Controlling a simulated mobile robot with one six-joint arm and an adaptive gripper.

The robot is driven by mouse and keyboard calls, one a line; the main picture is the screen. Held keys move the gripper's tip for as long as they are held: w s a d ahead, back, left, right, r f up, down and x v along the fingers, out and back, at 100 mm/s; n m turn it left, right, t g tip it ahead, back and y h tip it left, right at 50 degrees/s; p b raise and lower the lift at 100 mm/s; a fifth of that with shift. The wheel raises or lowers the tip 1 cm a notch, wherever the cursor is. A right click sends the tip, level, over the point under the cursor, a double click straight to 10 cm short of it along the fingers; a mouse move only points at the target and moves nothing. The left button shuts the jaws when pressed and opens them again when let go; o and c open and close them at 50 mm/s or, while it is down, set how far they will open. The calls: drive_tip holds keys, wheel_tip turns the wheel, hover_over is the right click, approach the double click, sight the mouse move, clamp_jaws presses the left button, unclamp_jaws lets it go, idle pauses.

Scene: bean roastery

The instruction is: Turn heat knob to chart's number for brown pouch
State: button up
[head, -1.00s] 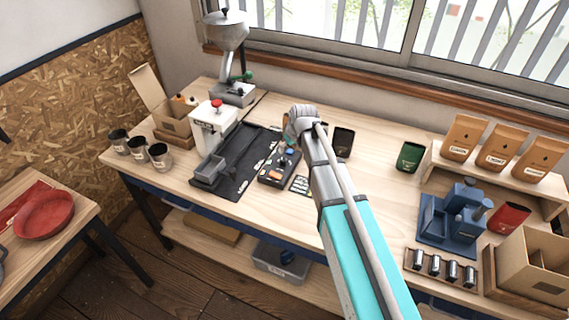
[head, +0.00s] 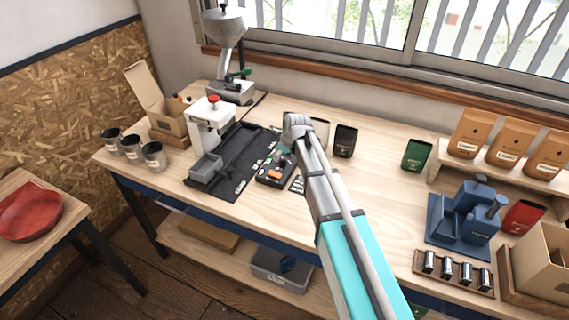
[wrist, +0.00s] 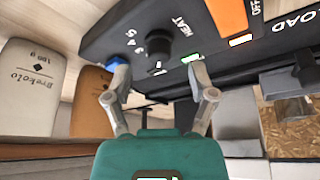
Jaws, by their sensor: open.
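The control panel (head: 268,180) is a dark box beside the roaster on the bench. In the wrist view its face (wrist: 105,38) carries the word HEAT and numbers, of which 3, 4 and 5 are readable. The black heat knob (wrist: 157,58) lies between my fingers in the picture; its setting is unclear. My gripper (wrist: 157,72) is open and empty, close to the panel. A blue knob (wrist: 117,64) is by the left fingertip. A small chart card (head: 297,184) is partly behind my arm, its writing unreadable. A brown pouch (wrist: 90,100) shows beside a cream pouch (wrist: 30,88).
A black pouch (head: 345,141) and a green pouch (head: 416,155) stand behind and right. An orange switch (wrist: 228,15) is near the knob. The bench middle right of my arm is clear.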

sight(283, 161)
drive_tip(key=shift+b+x, duration=0.85)
drive_tip(key=shift+x, duration=0.4)
clamp_jaws()
drive_tip(key=shift+s+m, duration=0.1)
drive_tip(key=shift+m, duration=0.2)
drive_tip(key=shift+m+h, duration=0.7)
drive_tip(key=shift+m, duration=0.8)
